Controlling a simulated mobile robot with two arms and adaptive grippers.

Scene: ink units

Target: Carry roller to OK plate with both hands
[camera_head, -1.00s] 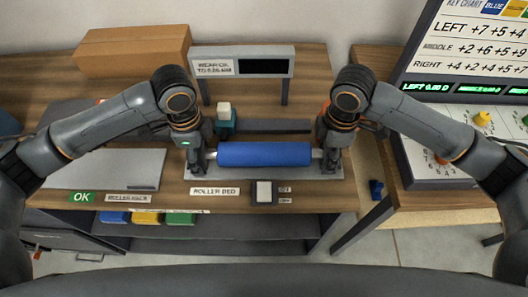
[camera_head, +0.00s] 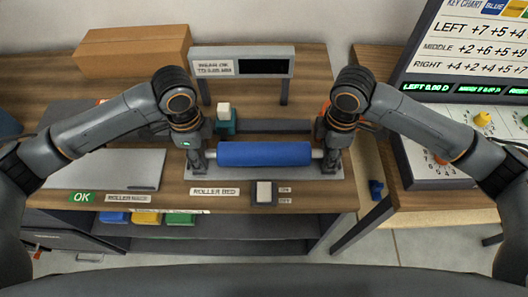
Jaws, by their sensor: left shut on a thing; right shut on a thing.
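A blue roller (camera_head: 264,154) with pale shaft ends lies level above the grey roller bed (camera_head: 256,174), behind the ROLLER BED label. My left gripper (camera_head: 199,160) is shut on its left shaft end. My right gripper (camera_head: 331,160) is shut on its right shaft end. I cannot tell whether the roller touches the bed. The grey OK plate (camera_head: 105,171) lies flat on the table at the left, with a green OK label (camera_head: 82,197) at its front edge. My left arm crosses over its back part.
A small teal device with a white top (camera_head: 225,120) and a display stand (camera_head: 243,62) are behind the roller. A switch (camera_head: 264,193) sits in front of the bed. A cardboard box (camera_head: 133,50) is at the back left. A control desk (camera_head: 440,165) stands at the right.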

